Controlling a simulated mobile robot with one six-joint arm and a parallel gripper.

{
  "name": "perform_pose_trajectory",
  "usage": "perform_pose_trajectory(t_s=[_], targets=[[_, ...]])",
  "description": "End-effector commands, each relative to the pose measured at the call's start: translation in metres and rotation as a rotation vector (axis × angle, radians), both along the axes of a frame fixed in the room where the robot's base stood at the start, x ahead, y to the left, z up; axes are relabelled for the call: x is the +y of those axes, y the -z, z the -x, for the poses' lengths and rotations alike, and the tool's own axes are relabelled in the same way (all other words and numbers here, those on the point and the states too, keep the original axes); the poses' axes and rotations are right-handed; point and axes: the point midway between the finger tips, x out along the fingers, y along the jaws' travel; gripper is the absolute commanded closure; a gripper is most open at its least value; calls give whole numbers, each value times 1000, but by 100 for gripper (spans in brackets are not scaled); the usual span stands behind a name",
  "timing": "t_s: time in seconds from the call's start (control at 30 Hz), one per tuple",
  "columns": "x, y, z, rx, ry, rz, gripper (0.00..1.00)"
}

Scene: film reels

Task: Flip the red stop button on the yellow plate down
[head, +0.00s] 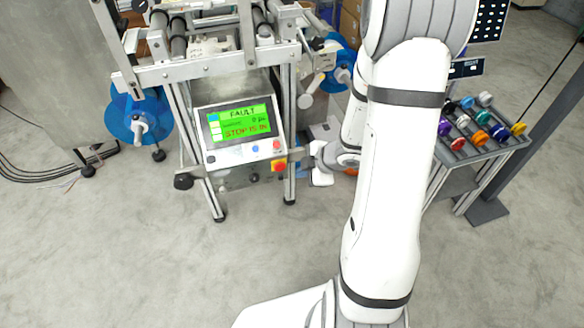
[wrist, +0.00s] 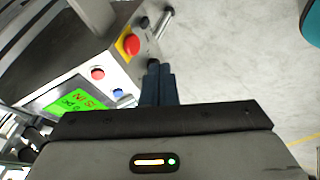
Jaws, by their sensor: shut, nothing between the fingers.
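The red stop button (head: 278,163) sits on its yellow plate (head: 279,170) at the lower right corner of the machine's control panel. In the wrist view the round red button (wrist: 131,43) and the yellow plate (wrist: 121,48) show just above and left of my fingertips. My gripper (wrist: 158,72) is shut and empty, its dark fingers beside the panel edge. In the head view my gripper (head: 297,154) reaches in from the right, close to the button. I cannot tell whether the fingers touch the panel.
The panel's green screen (head: 242,122) reads FAULT and STOP IS IN. A small red button (wrist: 97,73) and a blue button (wrist: 118,94) lie near the stop button. A rack of coloured spools (head: 478,130) stands at right. The floor in front is clear.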

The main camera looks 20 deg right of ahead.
Motion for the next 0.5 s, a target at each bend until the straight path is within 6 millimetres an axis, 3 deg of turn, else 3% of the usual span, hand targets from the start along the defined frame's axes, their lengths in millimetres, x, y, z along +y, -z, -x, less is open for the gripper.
perform_pose_trajectory(t_s=[0.13,0.5], targets=[[-6,-15,7,-1,0,0,100],[-7,-16,10,0,-2,0,100]])
